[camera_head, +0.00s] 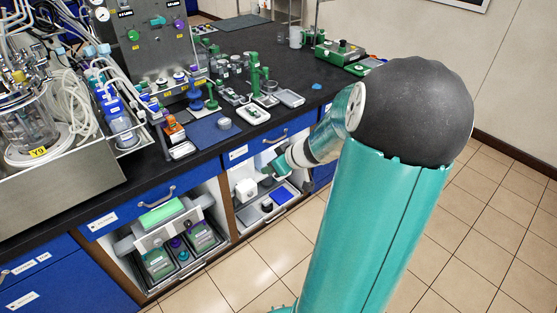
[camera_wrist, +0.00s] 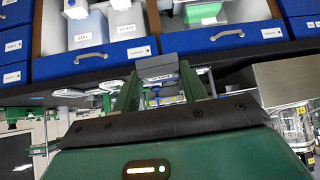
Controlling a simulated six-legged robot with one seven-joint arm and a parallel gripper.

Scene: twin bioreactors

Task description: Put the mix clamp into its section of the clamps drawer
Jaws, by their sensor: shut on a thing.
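My gripper (camera_head: 273,159) is in front of the blue drawer row, under the bench edge, in the head view. In the wrist view, which looks upside down, my gripper (camera_wrist: 159,76) has its two green fingers shut on a small grey piece (camera_wrist: 157,66), probably the mix clamp; its label is too small to read. Blue drawer fronts with curved handles and white labels (camera_wrist: 103,56) lie beyond it. The drawer fronts (camera_head: 240,153) look shut in the head view. I cannot tell which is the clamps drawer, and its sections are hidden.
The black bench top (camera_head: 235,40) carries green stands, trays and a blue mat (camera_head: 214,130). A bioreactor vessel (camera_head: 25,120) with tubing stands at left. Open cabinets below hold a grey device with a green top (camera_head: 160,213) and trays. The tiled floor (camera_head: 260,250) in front is clear.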

